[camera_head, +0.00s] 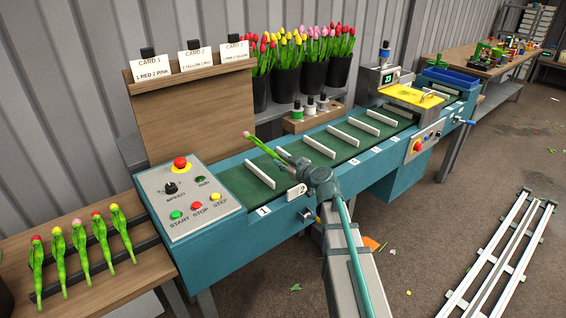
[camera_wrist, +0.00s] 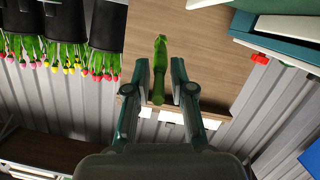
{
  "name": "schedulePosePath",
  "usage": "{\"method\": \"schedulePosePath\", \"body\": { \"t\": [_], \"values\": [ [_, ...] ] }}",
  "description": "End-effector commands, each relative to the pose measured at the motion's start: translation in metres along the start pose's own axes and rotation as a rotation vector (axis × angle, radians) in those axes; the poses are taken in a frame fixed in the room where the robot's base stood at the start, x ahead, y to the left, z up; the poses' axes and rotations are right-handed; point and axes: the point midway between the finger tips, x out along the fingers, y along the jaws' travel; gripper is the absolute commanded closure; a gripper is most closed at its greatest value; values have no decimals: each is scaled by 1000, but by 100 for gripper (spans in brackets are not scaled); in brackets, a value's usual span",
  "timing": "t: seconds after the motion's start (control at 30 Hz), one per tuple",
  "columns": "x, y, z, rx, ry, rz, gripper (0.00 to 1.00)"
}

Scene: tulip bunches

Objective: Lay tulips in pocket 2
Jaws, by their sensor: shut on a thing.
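My gripper (camera_head: 283,155) is shut on a tulip (camera_head: 262,146) and holds it above the green belt. Its pink head points to the upper left in the head view. In the wrist view the green tulip (camera_wrist: 159,58) sits between the two fingers (camera_wrist: 160,80); its head is not clear there. The belt (camera_head: 235,181) is split by white dividers (camera_head: 261,174) into pockets. Label 2 (camera_head: 302,190) is on the front edge beside my wrist, right of label 1 (camera_head: 263,210). My arm hides part of the belt near label 2. No tulips show on the visible belt.
Several tulips (camera_head: 80,247) lie on a rack at the left. A control panel (camera_head: 187,197) and a board with cards (camera_head: 178,105) stand beside the belt. Black buckets of tulips (camera_head: 312,73) stand behind. A yellow-topped machine (camera_head: 412,96) spans the belt's far end.

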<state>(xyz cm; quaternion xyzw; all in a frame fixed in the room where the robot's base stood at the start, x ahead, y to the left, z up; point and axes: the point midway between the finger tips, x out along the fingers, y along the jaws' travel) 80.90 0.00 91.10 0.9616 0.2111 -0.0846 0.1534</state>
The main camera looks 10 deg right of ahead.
Motion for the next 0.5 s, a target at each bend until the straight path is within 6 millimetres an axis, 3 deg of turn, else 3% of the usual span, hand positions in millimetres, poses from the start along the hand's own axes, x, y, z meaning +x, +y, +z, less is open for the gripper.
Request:
{"method": "schedulePosePath", "body": {
  "t": [0.37, 0.5],
  "values": [
    [-1, -1, 3, -2, 3, 4, 100],
    [2, -3, 12, 0, 2, 3, 100]
  ]
}}
